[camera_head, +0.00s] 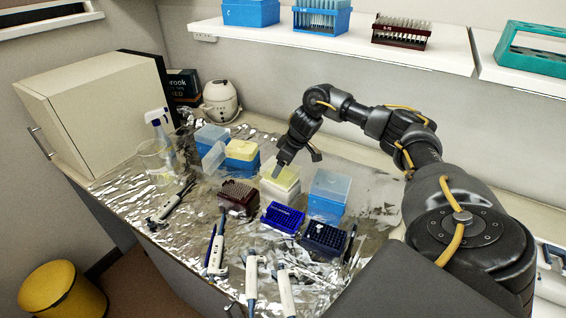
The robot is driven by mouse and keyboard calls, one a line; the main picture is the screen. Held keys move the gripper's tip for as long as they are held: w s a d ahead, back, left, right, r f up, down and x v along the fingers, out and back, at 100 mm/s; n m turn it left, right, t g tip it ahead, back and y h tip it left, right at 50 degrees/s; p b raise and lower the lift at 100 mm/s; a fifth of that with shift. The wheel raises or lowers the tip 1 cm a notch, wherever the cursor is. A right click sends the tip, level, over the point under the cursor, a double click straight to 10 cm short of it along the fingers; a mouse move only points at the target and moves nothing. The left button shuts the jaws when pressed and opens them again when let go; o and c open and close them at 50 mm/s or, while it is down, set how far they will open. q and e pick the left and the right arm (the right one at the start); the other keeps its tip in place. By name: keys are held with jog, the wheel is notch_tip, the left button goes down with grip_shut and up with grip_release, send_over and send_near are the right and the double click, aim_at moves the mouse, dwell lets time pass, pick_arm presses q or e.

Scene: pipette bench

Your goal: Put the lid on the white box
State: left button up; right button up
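The white box (280,192) stands open in the middle of the foil-covered bench, with yellow tips (284,177) showing at its top. A loose-looking translucent lid (214,157) is to its left, beside an open blue box with a yellow top (242,154). I cannot tell which box this lid belongs to. My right gripper (297,162) is over the white box's back edge, its two fingers spread and nothing seen between them. One finger reaches down to the box's top; I cannot tell if it touches. My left gripper is out of view.
A closed blue box (328,196) stands right of the white box, another (211,137) farther back left. Tip racks (238,195) (283,217) (324,238) and several pipettes (251,280) fill the front. A beaker (157,160) and spray bottle (160,128) stand left.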

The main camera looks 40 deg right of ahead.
jog(key=shift+f, duration=0.2)
jog(key=shift+f, duration=0.6)
jog(key=shift+f, duration=0.15)
jog(key=shift+s+a+f, duration=0.1)
jog(key=shift+s+f, duration=0.05)
jog(key=shift+f, duration=0.1)
jog(key=shift+s+f, duration=0.1)
jog(key=shift+f, duration=0.05)
dwell(0.4)
